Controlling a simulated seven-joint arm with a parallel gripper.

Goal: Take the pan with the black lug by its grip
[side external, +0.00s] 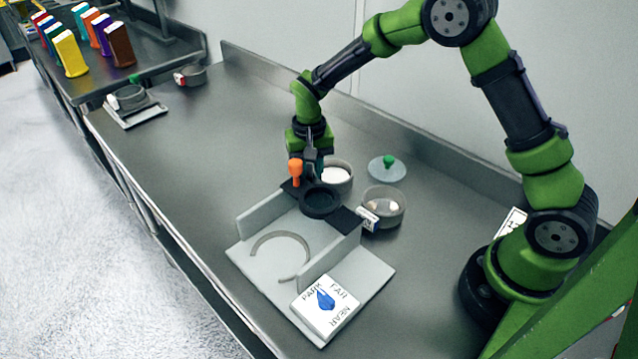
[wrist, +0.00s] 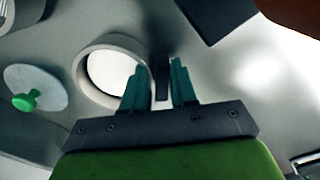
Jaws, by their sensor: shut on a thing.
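My gripper (side external: 319,170) points down behind the white stand, and its teal fingers also show in the wrist view (wrist: 160,85). The fingers are shut on a narrow dark grip (wrist: 162,78). This grip stands right beside a round grey pan with white contents (wrist: 110,72), which also shows in the side view (side external: 337,176). The join between grip and pan is not clear. A second grey pan (side external: 384,208) with a label at its front stands to the right. I cannot make out a black lug on either pan.
A white stand (side external: 262,256) with side walls and a dark round sieve (side external: 320,201) is just in front of my gripper. An orange knob (side external: 295,171) rises close to its left. A green-knobbed lid (side external: 387,168) lies behind right.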

